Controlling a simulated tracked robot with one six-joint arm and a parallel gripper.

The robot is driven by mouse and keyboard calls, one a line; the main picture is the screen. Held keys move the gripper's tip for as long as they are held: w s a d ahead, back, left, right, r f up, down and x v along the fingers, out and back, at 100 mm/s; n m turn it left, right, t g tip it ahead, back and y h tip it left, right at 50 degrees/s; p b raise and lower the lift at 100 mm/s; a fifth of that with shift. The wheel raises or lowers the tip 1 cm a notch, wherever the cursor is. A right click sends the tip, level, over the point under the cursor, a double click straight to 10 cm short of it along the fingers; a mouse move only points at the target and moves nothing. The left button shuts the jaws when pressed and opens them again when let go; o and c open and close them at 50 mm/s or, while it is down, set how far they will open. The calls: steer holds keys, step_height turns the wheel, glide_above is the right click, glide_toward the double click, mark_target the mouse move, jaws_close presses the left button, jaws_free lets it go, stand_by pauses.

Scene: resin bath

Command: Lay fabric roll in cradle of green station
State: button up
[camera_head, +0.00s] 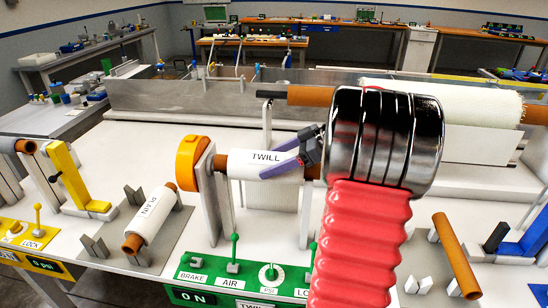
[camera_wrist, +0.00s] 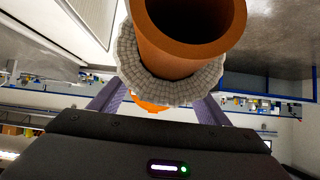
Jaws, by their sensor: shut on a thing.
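The fabric roll is a white roll labelled TWILL (camera_head: 250,160) on a brown tube. My gripper (camera_head: 284,162) is shut on it, with purple-grey fingers on the roll near its right part. In the wrist view the roll's white fabric (camera_wrist: 140,72) and open brown tube end (camera_wrist: 190,48) sit between my fingers (camera_wrist: 158,98). The green station has a green panel (camera_head: 197,277), an orange wheel (camera_head: 187,162) and white uprights (camera_head: 208,205). The roll lies level between the uprights, just right of the wheel. I cannot tell whether its tube rests in the cradle. My red arm hides the station's right side.
A roll labelled PLAIN (camera_head: 152,214) lies on grey rests to the left. A yellow station (camera_head: 66,172) stands further left. A bare brown tube (camera_head: 456,256) and a blue station (camera_head: 528,240) are at right. A large white fabric roll (camera_head: 470,105) spans behind.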

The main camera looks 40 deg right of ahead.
steer(key=shift+f, duration=0.2)
steer(key=shift+f, duration=0.1)
steer(key=o, duration=2.2)
steer(key=shift+f, duration=0.25)
steer(key=v, duration=1.4)
steer(key=shift+a+r, duration=0.1)
